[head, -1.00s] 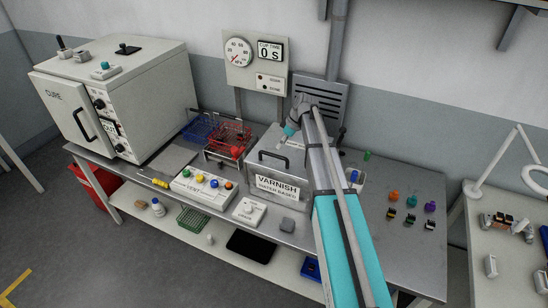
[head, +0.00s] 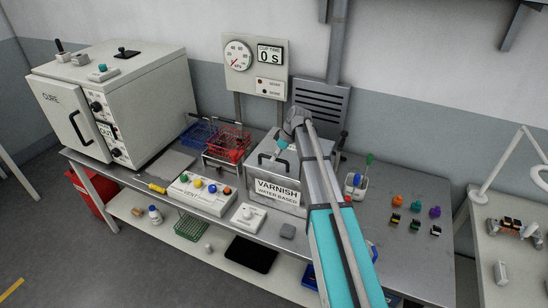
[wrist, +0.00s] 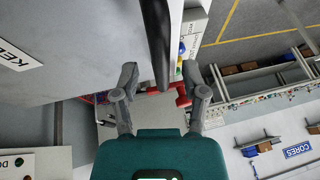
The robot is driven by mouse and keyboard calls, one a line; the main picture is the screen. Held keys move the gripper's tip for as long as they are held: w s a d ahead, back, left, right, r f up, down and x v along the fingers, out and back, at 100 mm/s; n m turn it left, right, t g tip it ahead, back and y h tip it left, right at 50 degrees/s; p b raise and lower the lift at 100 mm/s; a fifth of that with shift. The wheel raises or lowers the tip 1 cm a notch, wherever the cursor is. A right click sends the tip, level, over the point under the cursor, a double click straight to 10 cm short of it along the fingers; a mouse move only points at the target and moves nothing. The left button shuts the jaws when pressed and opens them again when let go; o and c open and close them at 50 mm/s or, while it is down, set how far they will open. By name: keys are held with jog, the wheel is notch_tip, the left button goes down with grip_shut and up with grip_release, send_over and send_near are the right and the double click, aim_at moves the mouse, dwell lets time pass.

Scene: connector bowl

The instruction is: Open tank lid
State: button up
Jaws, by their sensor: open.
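The varnish tank (head: 290,192) is a grey metal box on the bench, labelled VARNISH WATER BASED. Its lid (head: 256,170) lies flat on top and looks shut. A black bar handle (head: 272,158) stands on the lid near its front. My gripper (head: 277,151) is just above the lid, close to the handle, partly hidden by my arm. In the wrist view my gripper (wrist: 160,76) is open, its two grey fingers apart. A black bar (wrist: 157,40), apparently the handle, runs between them in the picture; contact cannot be told.
Red (head: 230,142) and blue (head: 199,133) wire baskets stand left of the tank. The white CURE oven (head: 130,95) stands further left. A button box (head: 203,194) lies in front. Small coloured connectors (head: 415,207) lie to the right, with bare bench around them.

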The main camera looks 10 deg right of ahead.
grip_shut()
